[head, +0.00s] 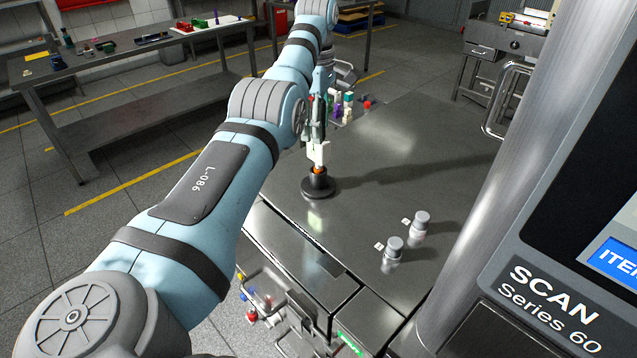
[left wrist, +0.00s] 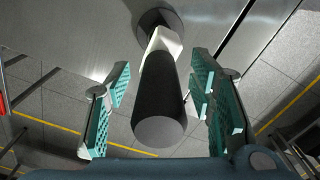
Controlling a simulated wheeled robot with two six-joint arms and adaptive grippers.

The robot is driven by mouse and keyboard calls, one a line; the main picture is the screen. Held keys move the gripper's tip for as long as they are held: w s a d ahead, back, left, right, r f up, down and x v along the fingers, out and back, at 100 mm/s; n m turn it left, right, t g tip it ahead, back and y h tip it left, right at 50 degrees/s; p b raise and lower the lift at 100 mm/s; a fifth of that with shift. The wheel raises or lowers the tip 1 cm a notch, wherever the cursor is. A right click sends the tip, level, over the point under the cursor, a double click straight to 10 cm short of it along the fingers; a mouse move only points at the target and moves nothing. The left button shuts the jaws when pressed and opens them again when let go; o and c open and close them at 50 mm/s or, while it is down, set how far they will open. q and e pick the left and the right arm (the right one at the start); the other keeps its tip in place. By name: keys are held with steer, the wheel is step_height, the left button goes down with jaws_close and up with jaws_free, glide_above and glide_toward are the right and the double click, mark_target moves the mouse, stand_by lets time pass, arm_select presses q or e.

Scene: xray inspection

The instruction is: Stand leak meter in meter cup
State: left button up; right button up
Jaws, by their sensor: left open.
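The leak meter (head: 318,153) stands about upright with its lower end in the dark round meter cup (head: 318,187) on the metal table. The left wrist view shows the meter's black handle (left wrist: 158,115), its white lower part and the cup (left wrist: 153,18) beyond it. My left gripper (head: 317,125) is above the cup at the meter's upper part. In the left wrist view the teal fingers of my left gripper (left wrist: 158,88) are spread on both sides of the handle, with gaps visible. How deep the meter sits in the cup is hidden. My right gripper is not in view.
Two small grey-capped bottles (head: 394,250) (head: 420,222) stand on the table right of and nearer than the cup. The scanner housing (head: 540,290) and its metal post (head: 500,190) bound the right side. The table's far middle (head: 390,130) is clear.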

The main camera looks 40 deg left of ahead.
arm_select(q)
step_height(320, 180, up, 10)
steer(key=p, duration=0.9)
steer(key=shift+r, duration=0.2)
steer(key=shift+f, duration=0.1)
steer(key=shift+f, duration=0.1)
